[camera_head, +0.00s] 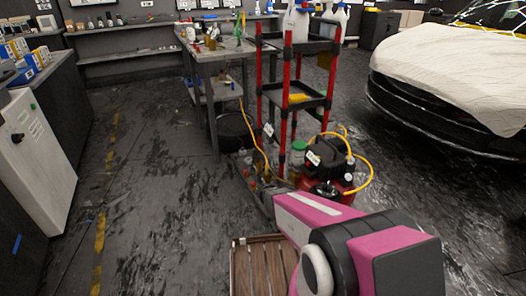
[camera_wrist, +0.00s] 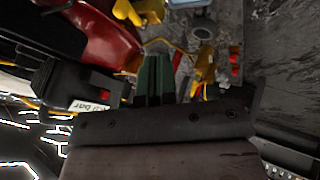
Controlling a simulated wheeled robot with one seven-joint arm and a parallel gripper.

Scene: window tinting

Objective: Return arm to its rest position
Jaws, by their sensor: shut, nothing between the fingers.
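My arm (camera_head: 350,238), pink and black, reaches from the lower right of the head view toward the middle of the floor. Its far end is low, beside the red and black cart, and my gripper is hard to make out there. In the wrist view my gripper (camera_wrist: 155,62) shows as two dark green fingers close together, shut and holding nothing. The dark gripper body fills the lower part of that view.
A red compressor (camera_head: 325,185) with a yellow hose stands close by the arm; its red tank (camera_wrist: 105,35) fills the wrist view's upper left. The cart (camera_head: 302,98), workbench (camera_head: 215,52) and covered car (camera_head: 460,75) stand beyond. Floor (camera_head: 150,190) at left is open.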

